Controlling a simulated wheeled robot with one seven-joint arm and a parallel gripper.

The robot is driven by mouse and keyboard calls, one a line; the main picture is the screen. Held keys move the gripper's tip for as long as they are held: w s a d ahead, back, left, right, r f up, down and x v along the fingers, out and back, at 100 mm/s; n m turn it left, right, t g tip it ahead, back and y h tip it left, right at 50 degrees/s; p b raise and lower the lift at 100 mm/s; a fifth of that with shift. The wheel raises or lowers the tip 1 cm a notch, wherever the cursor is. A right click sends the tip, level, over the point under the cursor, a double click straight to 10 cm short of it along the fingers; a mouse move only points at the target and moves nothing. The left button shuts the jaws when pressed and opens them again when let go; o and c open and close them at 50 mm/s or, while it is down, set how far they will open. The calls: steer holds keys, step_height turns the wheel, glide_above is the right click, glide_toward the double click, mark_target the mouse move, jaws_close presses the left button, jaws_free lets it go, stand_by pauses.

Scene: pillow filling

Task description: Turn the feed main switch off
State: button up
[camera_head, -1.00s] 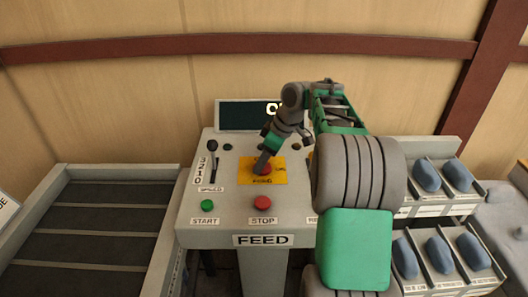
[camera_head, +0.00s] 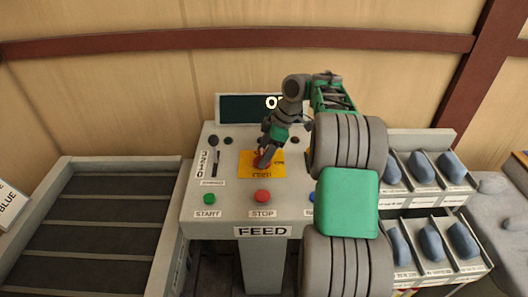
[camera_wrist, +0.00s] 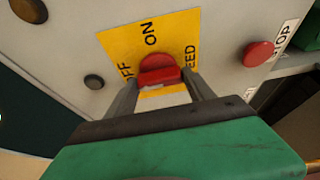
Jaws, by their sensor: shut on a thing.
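The feed main switch is a red rotary knob (camera_wrist: 160,72) on a yellow plate (camera_wrist: 118,44) marked ON, OFF and FEED in the wrist view. The plate also shows in the head view (camera_head: 277,171) in the middle of the FEED panel (camera_head: 228,165). My gripper (camera_wrist: 160,85) is shut on the red knob, with one finger on each side of its handle. In the head view my gripper (camera_head: 264,158) hides much of the knob. The knob's exact pointing is hard to tell. The display (camera_head: 240,108) behind the panel is partly hidden; its text begins with O.
A green START button (camera_head: 209,198) and a red STOP button (camera_head: 262,196) sit at the panel's front. A speed lever (camera_head: 211,155) stands at left. A conveyor (camera_head: 85,235) lies left; bins with blue pillows (camera_head: 420,168) stand right, behind my arm.

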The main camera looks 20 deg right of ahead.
steer(key=o, duration=1.4)
steer(key=p+v, duration=0.3)
steer(key=v, duration=0.5)
steer(key=shift+a, duration=0.1)
